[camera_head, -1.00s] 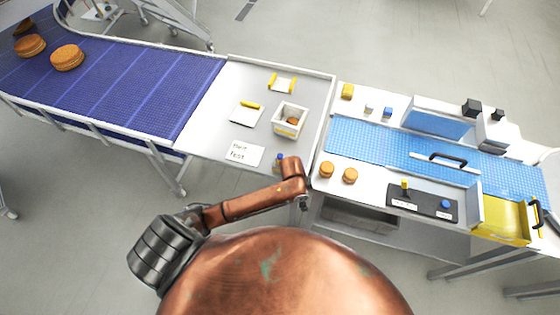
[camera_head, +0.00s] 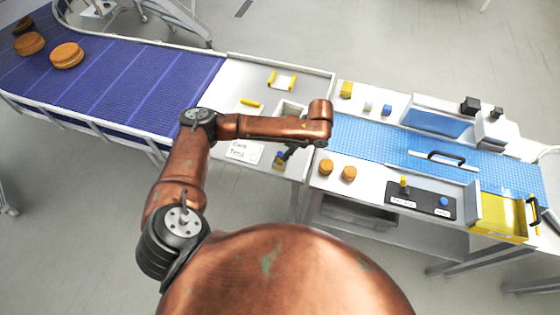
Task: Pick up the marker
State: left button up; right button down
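A small yellow stick that looks like the marker (camera_head: 250,103) lies on a white sheet on the grey table left of centre. My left arm comes in from the left and reaches over this table, bent at the elbow. My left gripper (camera_head: 284,155) is small and dark, low at the table's front right, beside a small blue-and-yellow object (camera_head: 279,162). It is apart from the yellow stick, to its right and nearer to me. Whether its fingers are open or shut cannot be made out. My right gripper is not in view.
A white box (camera_head: 289,108) is partly hidden behind my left forearm. A handwritten card (camera_head: 243,151) lies at the table's front. A blue conveyor (camera_head: 130,85) with round filled biscuits is at left. Two biscuits (camera_head: 337,171) and a control panel (camera_head: 422,200) sit on the right-hand bench.

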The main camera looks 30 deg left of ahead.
aim_at(280, 160)
pick_arm(q)
jog(key=shift+a+f, duration=0.15)
jog(key=shift+a, duration=0.15)
jog(key=shift+p+x, duration=0.6)
jog(key=shift+x, duration=3)
jog(key=shift+c, duration=0.6)
grip_shut()
